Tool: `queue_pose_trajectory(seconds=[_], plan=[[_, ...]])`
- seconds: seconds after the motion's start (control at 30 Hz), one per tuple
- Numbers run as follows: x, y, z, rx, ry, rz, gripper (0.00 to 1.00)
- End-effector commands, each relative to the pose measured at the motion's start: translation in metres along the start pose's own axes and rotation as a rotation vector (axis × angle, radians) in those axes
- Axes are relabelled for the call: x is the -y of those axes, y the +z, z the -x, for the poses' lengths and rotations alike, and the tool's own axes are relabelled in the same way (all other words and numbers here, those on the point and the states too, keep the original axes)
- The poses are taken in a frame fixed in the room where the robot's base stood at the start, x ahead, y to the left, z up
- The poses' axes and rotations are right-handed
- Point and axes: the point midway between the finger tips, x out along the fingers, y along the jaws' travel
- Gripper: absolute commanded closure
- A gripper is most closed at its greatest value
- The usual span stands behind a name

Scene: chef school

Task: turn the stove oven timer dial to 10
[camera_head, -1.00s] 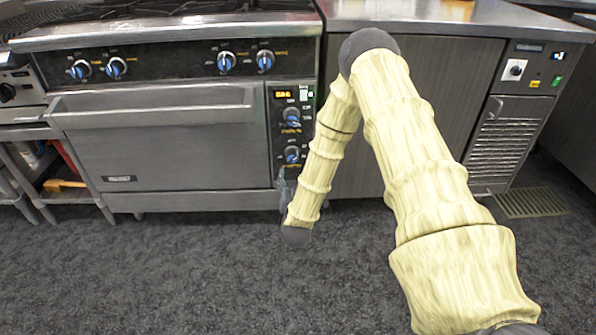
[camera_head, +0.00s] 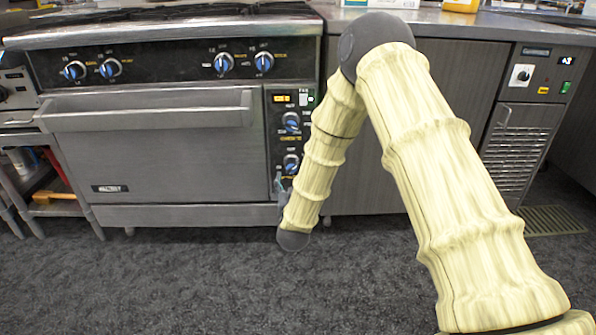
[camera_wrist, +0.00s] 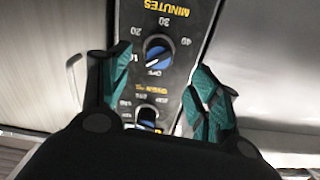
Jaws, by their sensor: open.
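The timer dial (camera_wrist: 158,52) is a blue knob on a dark panel, marked MINUTES, with OFF beside it and numbers around it. The wrist view shows it upside down. Its pointer seems to be near OFF, but I cannot tell exactly. In the head view it is the lower knob (camera_head: 291,163) on the panel right of the oven door. My gripper (camera_wrist: 160,82) is open, with one teal-padded finger on each side of the panel, and holds nothing. I cannot tell if it touches the dial. In the head view my gripper is mostly hidden behind my arm, low by the panel.
A second blue knob (camera_wrist: 147,115) with temperature marks sits close to the timer dial; it also shows in the head view (camera_head: 291,122). The oven door handle (camera_head: 150,109) sticks out to the left. A grey cabinet (camera_head: 455,90) stands right of the stove. The floor in front is clear.

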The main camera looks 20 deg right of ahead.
Motion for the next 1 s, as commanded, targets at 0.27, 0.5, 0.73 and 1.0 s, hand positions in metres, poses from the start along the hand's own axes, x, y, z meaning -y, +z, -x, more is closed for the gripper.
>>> queue_pose_trajectory(seconds=[0.27,0.5,0.73,1.0], plan=[[-0.003,0.003,-0.045,-0.004,0.003,-0.001,0.38],[-0.003,0.003,-0.078,-0.002,0.004,-0.001,0.38],[-0.003,0.001,-0.092,-0.001,0.003,0.0,0.38],[-0.003,0.0,-0.093,0.0,0.003,0.0,0.38]])
